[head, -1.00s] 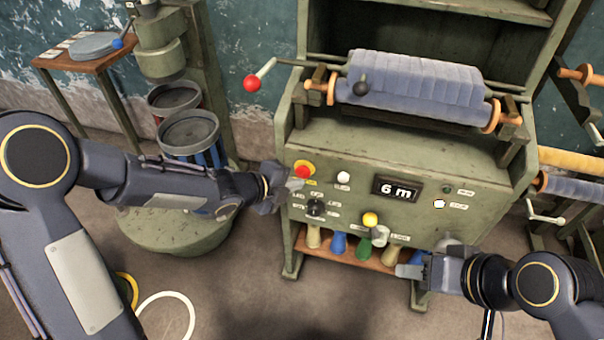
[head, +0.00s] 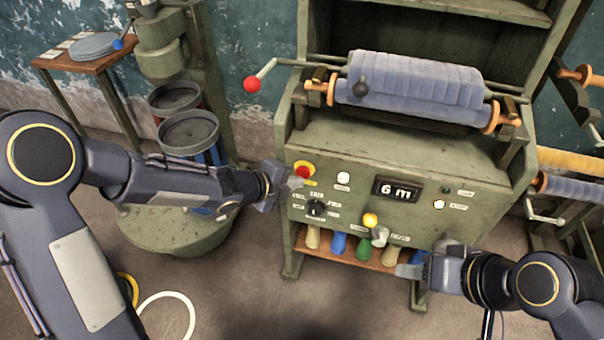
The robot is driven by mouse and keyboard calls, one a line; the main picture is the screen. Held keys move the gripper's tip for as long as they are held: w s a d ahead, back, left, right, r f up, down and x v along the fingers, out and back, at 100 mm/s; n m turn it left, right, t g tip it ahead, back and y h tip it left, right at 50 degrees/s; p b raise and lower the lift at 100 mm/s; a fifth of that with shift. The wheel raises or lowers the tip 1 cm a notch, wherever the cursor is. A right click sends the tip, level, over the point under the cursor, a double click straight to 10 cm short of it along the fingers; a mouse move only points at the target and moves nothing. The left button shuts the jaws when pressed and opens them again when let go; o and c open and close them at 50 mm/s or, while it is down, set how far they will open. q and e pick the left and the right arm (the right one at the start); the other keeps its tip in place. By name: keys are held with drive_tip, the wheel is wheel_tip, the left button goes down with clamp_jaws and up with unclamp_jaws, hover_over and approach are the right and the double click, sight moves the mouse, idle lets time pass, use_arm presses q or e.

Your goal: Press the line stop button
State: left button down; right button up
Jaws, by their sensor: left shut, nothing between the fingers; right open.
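The line stop button appears to be the red button (head: 303,171) with a yellow surround, at the upper left of the green machine's front panel (head: 375,160). My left gripper (head: 300,182) is shut and empty, its tips at the lower edge of the red button. The fingertips overlap the button's lower part in the picture; I cannot tell whether they touch it. My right gripper (head: 402,270) is open and empty, low in front of the machine near its right leg.
A blue fabric roll (head: 415,80) lies on top. A red-knobbed crank (head: 252,84) sticks out left. Several spools stand on the low shelf.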

use_arm(q)
drive_tip(key=shift+w+d, duration=0.15)
drive_tip(key=shift+w, duration=0.35)
idle(0.7)
drive_tip(key=shift+s, duration=0.15)
drive_tip(key=shift+s+a+b, duration=0.25)
drive_tip(key=shift+s+b, duration=0.1)
drive_tip(key=shift+s, duration=0.3)
drive_tip(key=s, duration=0.1)
drive_tip(key=s+a+b, duration=0.1)
drive_tip(key=s, duration=0.1)
drive_tip(key=s+b, duration=0.1)
drive_tip(key=shift+s+a, duration=0.3)
drive_tip(key=shift+s, duration=0.1)
idle(0.8)
